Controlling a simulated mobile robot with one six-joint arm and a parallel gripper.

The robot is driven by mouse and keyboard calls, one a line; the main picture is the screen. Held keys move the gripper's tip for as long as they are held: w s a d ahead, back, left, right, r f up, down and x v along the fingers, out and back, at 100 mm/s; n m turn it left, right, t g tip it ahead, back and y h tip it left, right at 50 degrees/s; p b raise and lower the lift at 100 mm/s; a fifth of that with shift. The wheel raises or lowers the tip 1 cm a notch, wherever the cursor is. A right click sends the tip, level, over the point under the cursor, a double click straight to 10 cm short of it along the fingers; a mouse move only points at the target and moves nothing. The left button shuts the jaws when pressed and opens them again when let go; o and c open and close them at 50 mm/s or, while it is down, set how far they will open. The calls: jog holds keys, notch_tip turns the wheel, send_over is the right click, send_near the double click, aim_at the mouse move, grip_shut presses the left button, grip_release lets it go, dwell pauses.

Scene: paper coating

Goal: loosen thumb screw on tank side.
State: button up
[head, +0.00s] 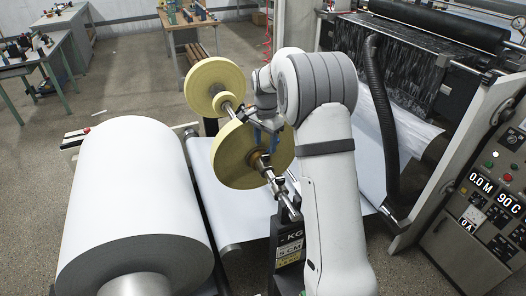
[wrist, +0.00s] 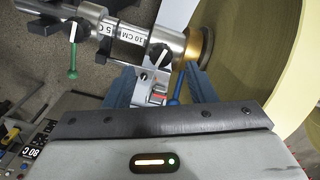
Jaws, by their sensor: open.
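In the wrist view, a metal shaft clamp assembly (wrist: 125,35) carries a black knob with a white mark (wrist: 160,54) near a brass collar (wrist: 190,58). A second black knob (wrist: 76,31) and a green-handled lever (wrist: 72,62) are further left. A blue-handled lever (wrist: 176,88) hangs below the right knob. My gripper (wrist: 160,82) is open, its blue fingers on either side of the bracket and blue lever below that knob; contact cannot be told. In the head view my gripper (head: 266,127) is beside the yellow roll (head: 238,154). I cannot tell which part is the thumb screw or the tank.
A large white paper roll (head: 135,205) stands at left. A smaller yellow roll (head: 214,84) is behind on the shaft. A black hose (head: 384,125) and a control panel (head: 490,200) are at right. Workbenches (head: 40,55) stand at the back left, with open floor before them.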

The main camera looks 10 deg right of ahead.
aim_at(265, 156)
notch_tip(265, 156, down, 5)
jog(key=shift+f+p, duration=0.1)
jog(key=shift+p, duration=0.4)
